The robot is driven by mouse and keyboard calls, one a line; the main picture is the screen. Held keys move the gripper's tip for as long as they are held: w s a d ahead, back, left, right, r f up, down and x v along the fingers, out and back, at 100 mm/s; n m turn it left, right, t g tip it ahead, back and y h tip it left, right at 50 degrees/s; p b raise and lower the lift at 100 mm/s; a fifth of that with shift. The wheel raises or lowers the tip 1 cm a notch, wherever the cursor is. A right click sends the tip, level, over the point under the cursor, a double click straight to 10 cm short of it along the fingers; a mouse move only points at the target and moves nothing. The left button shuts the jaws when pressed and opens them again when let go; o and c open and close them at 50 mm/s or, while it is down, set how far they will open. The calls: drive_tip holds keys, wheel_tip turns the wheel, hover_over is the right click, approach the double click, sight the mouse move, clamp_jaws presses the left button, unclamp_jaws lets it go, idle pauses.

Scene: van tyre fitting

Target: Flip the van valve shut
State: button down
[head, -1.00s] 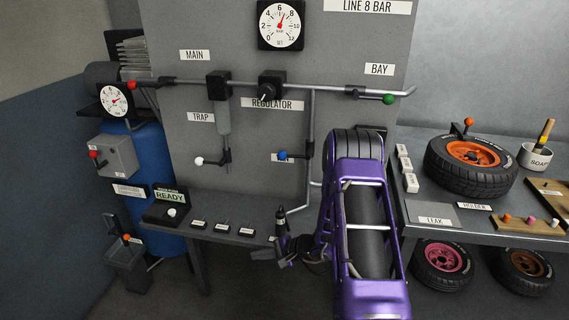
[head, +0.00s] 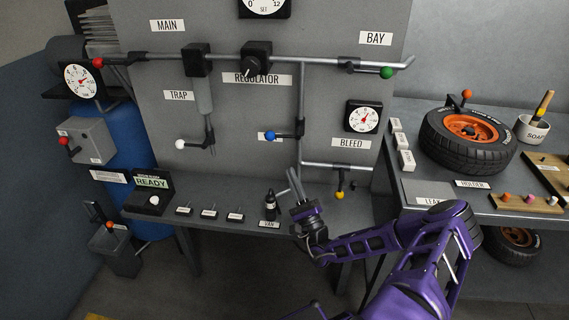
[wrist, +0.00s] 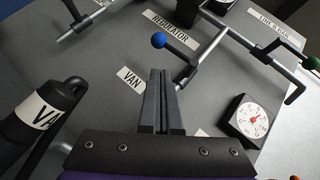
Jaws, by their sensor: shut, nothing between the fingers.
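The van valve's blue-knobbed lever (head: 270,136) sticks out to the left of the vertical pipe, about level in the head view. Its blue knob (wrist: 158,40) also shows in the wrist view, just beyond my fingertips, with the VAN label (wrist: 130,78) to the lower left of it. My gripper (head: 294,174) is shut and empty. It points up, below the blue lever and apart from it, in front of the bench and board.
The white-knobbed trap lever (head: 181,144) is further left. The regulator (head: 256,60) sits above.

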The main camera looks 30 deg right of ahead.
sight(283, 136)
drive_tip(key=x, duration=0.9)
drive_tip(key=shift+a, duration=0.15)
